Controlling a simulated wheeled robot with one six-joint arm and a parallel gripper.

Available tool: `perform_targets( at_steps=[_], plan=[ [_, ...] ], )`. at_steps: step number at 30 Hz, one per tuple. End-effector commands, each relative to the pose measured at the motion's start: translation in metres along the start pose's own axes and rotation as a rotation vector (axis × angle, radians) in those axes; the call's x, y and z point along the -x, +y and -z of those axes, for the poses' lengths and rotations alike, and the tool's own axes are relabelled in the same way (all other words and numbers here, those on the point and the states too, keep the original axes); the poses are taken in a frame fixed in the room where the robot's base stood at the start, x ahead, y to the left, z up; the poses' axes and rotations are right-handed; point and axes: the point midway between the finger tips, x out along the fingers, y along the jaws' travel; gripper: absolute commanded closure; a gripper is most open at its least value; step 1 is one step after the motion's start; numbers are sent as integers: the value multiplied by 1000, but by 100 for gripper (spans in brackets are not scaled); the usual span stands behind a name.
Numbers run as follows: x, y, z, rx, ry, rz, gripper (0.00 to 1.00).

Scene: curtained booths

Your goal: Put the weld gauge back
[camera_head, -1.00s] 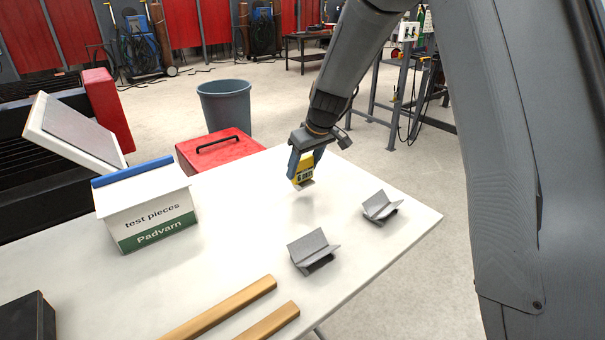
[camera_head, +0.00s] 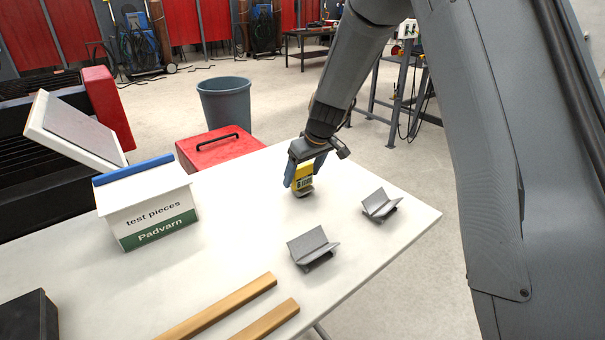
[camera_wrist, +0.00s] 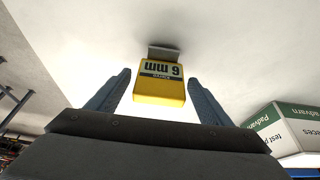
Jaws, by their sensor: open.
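In the wrist view my gripper (camera_wrist: 159,80) is open, with gaps between the fingers and the gauge. The white table (camera_head: 235,225) is below; exact contact under the gauge is hard to see.
Two grey V-shaped blocks (camera_head: 313,246) (camera_head: 380,205) stand to the right and front. A white "test pieces" box (camera_head: 147,205) is on the left, wooden bars (camera_head: 220,308) at the front, a black box (camera_head: 28,315) front left. A red case (camera_head: 215,150) is behind the table edge.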

Motion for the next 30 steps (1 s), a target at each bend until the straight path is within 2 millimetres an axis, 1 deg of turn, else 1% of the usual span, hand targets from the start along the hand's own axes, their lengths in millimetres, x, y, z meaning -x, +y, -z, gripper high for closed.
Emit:
perform_targets(
  at_steps=[4,7,11,21,25,30],
  plan=[
    [5,0,2,0,1,0,27],
    [15,1,2,2,3,-2,27],
    [35,1,2,2,4,-2,27],
    [94,1,1,1,3,-2,27],
    [110,0,1,0,2,-1,27],
    [120,0,1,0,0,0,27]
  ],
)
